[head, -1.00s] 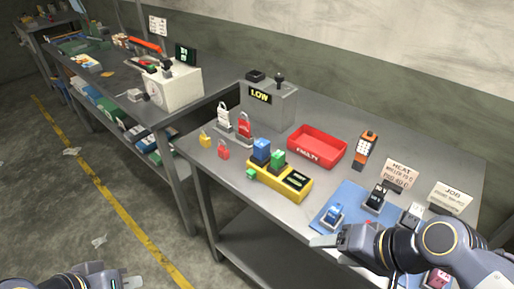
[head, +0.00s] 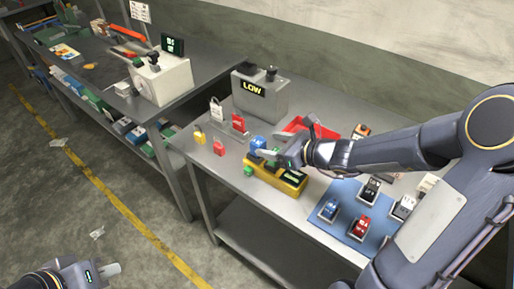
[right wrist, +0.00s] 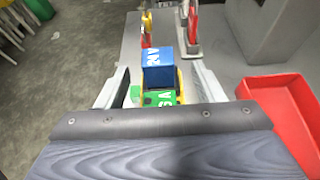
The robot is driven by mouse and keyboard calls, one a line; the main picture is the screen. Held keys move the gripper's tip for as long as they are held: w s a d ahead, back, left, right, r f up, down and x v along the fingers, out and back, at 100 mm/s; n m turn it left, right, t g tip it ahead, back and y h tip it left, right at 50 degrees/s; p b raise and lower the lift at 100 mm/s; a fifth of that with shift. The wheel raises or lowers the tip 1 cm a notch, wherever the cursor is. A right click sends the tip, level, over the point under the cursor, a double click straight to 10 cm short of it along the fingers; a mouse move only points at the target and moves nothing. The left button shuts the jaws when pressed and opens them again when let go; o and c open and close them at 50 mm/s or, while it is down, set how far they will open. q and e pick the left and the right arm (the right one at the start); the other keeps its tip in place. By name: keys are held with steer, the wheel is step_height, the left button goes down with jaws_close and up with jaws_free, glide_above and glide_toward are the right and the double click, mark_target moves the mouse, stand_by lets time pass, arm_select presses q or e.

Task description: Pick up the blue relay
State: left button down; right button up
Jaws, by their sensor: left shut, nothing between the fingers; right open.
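The blue relay (head: 258,142), a blue block with white lettering, stands on the left end of the yellow base (head: 290,188); it also shows in the right wrist view (right wrist: 160,75). A green relay (right wrist: 158,99) is nearer to the camera beside it. My right gripper (head: 285,143) is open over the base; in the wrist view its fingers (right wrist: 160,82) lie left and right of the relays, with the blue relay a little beyond the tips. I cannot tell whether they touch. In the head view the gripper hides the green relay. My left gripper (head: 112,270) is shut and empty, low at the left.
A red tray (right wrist: 283,105) is right of the right gripper. A blue mat (head: 343,225) with several switch-like blocks is at the right. A small green block (head: 249,170) lies before the base.

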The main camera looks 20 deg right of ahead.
mark_target(263, 144)
steer(key=x, duration=0.4)
steer(key=shift+s, duration=0.1)
steer(key=c, duration=1.1)
